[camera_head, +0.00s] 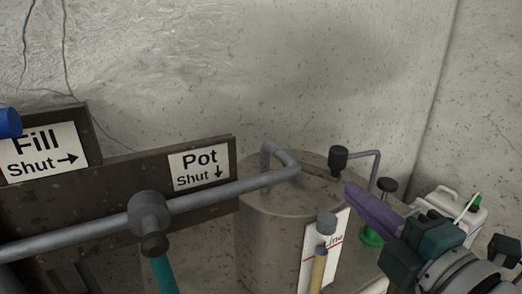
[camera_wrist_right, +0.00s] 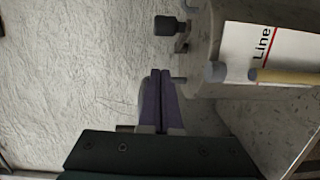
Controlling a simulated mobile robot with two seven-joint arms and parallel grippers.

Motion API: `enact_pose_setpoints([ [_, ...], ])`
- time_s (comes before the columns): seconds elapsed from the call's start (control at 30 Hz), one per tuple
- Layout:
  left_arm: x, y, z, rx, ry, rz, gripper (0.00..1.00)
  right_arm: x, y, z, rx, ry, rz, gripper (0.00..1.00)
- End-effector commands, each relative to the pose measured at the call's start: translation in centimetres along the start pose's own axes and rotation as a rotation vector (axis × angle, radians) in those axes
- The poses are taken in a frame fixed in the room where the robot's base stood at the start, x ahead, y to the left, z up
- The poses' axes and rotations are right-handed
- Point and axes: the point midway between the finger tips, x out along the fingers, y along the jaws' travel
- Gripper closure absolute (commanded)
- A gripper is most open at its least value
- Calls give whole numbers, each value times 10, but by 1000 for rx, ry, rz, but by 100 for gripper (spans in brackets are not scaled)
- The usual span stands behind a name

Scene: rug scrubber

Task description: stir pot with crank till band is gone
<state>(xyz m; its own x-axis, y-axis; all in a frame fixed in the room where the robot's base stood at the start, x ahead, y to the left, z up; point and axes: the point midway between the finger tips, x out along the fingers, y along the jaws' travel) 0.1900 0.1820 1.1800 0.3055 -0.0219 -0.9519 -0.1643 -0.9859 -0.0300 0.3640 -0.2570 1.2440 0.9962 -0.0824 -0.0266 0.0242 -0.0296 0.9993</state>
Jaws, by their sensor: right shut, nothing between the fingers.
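The pot (camera_head: 262,245) is a grey metal cylinder below the "Pot" sign. The crank is a bent grey rod (camera_head: 377,165) with a black knob (camera_head: 338,158) over the pot's top; the knob also shows in the wrist view (camera_wrist_right: 168,26). A yellow sight tube (camera_head: 318,272) with a grey cap stands before a "Line" label on the pot's front. I cannot make out a separate band in it. My right gripper (camera_head: 351,190), with purple fingers, is shut and empty; its tips (camera_wrist_right: 160,73) are apart from the knob.
A grey pipe (camera_head: 80,232) with a teal-handled valve (camera_head: 163,275) runs into the pot's top. "Fill" (camera_head: 40,150) and "Pot" (camera_head: 200,166) signs stand behind. A white jug (camera_head: 450,208) and green-based item (camera_head: 371,236) are at right. Concrete walls close the back.

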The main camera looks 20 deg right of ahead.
Motion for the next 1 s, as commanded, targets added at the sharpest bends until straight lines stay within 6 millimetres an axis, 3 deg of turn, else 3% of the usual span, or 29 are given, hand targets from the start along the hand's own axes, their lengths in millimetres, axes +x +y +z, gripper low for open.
enact_pose_setpoints([
  [0.2, -9, 0, -3, -3, 1, 2, 30, 48, 3, 0, -1, 1, 3, 100],
  [0.4, -14, 0, -5, -3, 1, 1, 30, 69, 2, 20, -5, 1, 0, 100],
  [1.0, -12, -3, -4, 7, 0, -7, 30, 80, 0, 33, -4, 1, 2, 100],
])
